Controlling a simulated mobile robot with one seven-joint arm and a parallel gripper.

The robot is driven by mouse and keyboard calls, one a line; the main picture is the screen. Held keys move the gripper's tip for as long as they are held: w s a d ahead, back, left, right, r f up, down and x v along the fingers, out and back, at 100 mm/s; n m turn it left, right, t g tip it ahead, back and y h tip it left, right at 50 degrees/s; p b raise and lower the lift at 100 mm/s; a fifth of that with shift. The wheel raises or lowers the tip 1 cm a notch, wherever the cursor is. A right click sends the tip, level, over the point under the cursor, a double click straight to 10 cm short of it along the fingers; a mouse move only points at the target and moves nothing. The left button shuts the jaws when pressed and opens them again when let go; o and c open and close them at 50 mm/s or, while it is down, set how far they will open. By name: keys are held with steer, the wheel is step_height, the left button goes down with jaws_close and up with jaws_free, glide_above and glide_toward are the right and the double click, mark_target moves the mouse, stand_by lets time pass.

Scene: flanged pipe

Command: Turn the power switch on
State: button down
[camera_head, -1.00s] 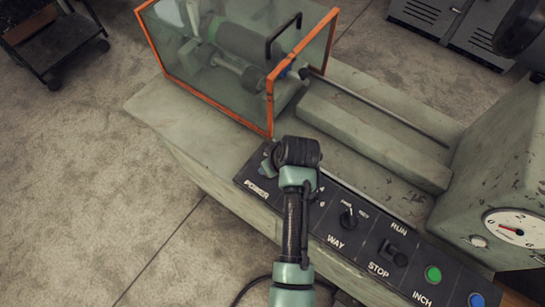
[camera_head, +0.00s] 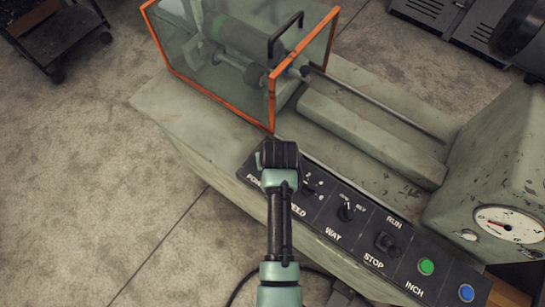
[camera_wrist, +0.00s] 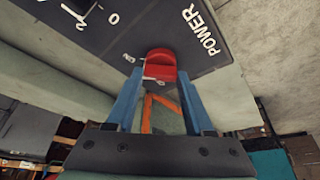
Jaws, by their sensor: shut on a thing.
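The power switch is a red rotary knob (camera_wrist: 161,64) on the dark control panel beside the white POWER lettering, seen in the wrist view. My gripper (camera_wrist: 159,76) has its two blue fingers on either side of the knob and is shut on it. Small white marks sit by the knob, too small to read surely. In the head view my arm's end covers the switch, and only the start of the POWER label shows at the panel's left end.
An orange-framed clear guard (camera_head: 272,98) stands just behind my arm. A gauge (camera_head: 508,224) is at right.

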steer(key=shift+c, duration=1.4)
jaws_free()
steer(key=v, duration=1.3)
steer(key=shift+w, duration=0.1)
